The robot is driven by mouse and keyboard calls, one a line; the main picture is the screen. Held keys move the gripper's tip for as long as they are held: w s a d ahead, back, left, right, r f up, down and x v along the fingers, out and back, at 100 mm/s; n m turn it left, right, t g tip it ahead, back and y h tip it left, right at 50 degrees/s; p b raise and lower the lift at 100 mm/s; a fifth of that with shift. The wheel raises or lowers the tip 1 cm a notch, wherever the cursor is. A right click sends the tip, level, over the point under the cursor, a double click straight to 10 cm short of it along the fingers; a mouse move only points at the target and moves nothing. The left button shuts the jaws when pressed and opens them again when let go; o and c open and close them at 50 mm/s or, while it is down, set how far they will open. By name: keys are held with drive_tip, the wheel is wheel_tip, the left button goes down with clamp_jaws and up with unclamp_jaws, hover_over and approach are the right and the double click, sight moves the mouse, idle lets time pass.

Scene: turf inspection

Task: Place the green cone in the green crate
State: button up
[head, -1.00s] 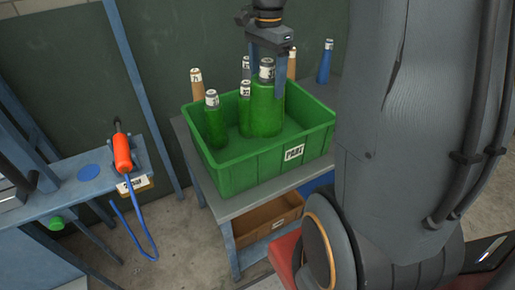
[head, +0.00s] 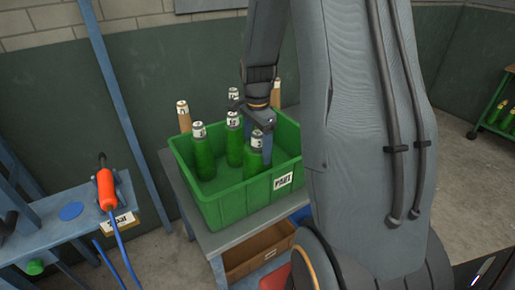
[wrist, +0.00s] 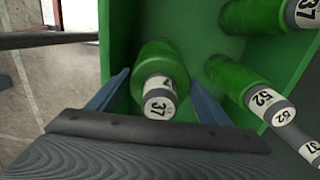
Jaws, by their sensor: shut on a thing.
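The green crate (head: 235,207) stands on a grey table. My gripper (head: 262,143) points down inside its front right part, shut on a green cone (head: 252,163) with a white label. In the wrist view this cone (wrist: 160,62) reads 37 and stands between my two blue fingers (wrist: 158,78), near a crate wall. Its base is hidden by the front wall in the head view, so I cannot tell there whether it touches the floor. Other green cones stand in the crate, one at left (head: 203,157) and one in the middle (head: 234,145).
Orange cones, one at left (head: 184,117), stand behind the crate. A brown box (head: 258,250) sits on the shelf below. A blue bench (head: 70,225) with an orange-handled tool (head: 106,190) is at left. A green rack (head: 497,115) stands far right.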

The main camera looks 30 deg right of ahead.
drive_tip(key=shift+f, duration=0.6)
drive_tip(key=o, duration=2.1)
drive_tip(key=shift+c, duration=0.2)
